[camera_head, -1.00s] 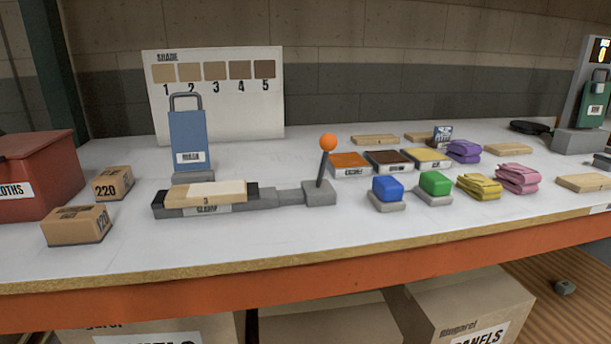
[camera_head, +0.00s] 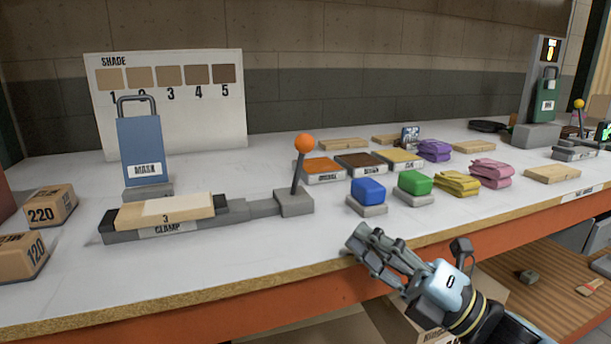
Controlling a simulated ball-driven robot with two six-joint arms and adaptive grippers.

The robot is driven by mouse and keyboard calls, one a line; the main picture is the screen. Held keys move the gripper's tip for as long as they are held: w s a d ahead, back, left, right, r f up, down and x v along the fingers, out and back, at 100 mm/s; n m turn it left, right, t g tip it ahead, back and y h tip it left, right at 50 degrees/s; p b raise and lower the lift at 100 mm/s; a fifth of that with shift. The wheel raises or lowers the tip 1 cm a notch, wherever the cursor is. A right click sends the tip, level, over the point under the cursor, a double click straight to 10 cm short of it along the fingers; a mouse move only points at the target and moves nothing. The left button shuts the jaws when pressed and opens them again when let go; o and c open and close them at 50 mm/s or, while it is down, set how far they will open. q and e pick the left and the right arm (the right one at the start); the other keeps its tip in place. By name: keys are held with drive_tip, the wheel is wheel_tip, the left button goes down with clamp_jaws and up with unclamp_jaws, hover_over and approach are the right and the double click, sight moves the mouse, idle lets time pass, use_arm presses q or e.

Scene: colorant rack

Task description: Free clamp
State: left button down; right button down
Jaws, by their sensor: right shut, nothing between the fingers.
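The clamp (camera_head: 235,211) is a long grey device on the bench at the left. A lever with an orange ball knob (camera_head: 304,143) stands nearly upright at its right end. My right gripper (camera_head: 358,240) comes in from the lower right and is shut and empty. It is at the bench's front edge, to the right of and nearer than the lever, and apart from it. My left gripper is out of view.
A blue MASK holder (camera_head: 140,150) stands behind the panel. Blue (camera_head: 368,190) and green (camera_head: 415,184) blocks sit right of the lever, with colorant trays (camera_head: 361,163) behind. Yellow cloths (camera_head: 457,184) lie farther right. Boxes marked 220 (camera_head: 50,205) and 120 (camera_head: 22,257) are at left.

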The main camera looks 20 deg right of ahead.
sight(299, 166)
drive_tip(key=p+x, duration=0.2)
drive_tip(key=x, duration=0.8)
drive_tip(key=shift+r, duration=0.15)
drive_tip(key=shift+w+d+r+p, duration=0.1)
drive_tip(key=shift+w+r, duration=0.15)
drive_tip(key=shift+w, duration=0.3)
drive_tip(key=shift+w+d+r+p, duration=0.1)
drive_tip(key=shift+w+r, duration=0.2)
drive_tip(key=shift+w, duration=0.25)
drive_tip(key=shift+w+d+r+p, duration=0.1)
drive_tip(key=shift+w+r, duration=0.15)
drive_tip(key=shift+w, duration=0.35)
